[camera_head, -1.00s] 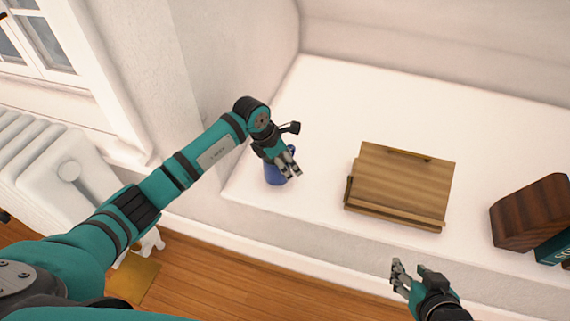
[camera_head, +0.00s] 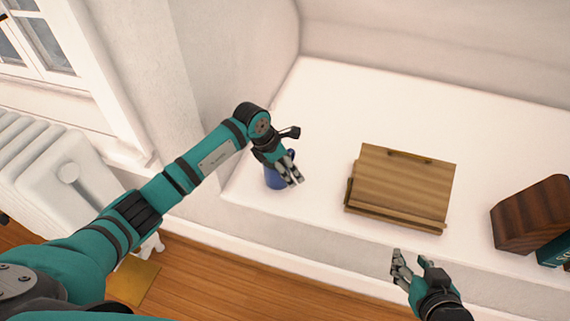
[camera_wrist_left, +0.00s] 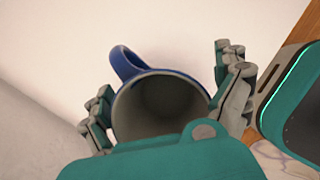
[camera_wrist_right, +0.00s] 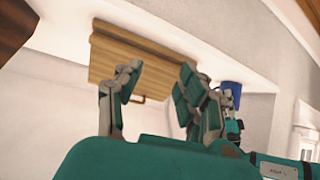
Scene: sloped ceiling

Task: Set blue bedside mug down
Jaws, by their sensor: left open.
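The blue mug (camera_head: 272,181) stands upright on the white ledge near its left front corner. In the left wrist view I look into its grey inside (camera_wrist_left: 160,104), and its blue handle points up and left. My left gripper (camera_head: 291,174) is open, with its fingers on either side of the mug; whether they touch it I cannot tell. The fingers hide part of the mug in the head view. My right gripper (camera_head: 410,263) is open and empty in front of the ledge edge. The mug also shows small in the right wrist view (camera_wrist_right: 232,89).
A wooden stand (camera_head: 405,183) sits on the ledge (camera_head: 330,105) right of the mug. A dark wooden block (camera_head: 530,215) and a teal book (camera_head: 555,251) are at the far right. A white radiator (camera_head: 65,175) stands left. The ledge behind the mug is clear.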

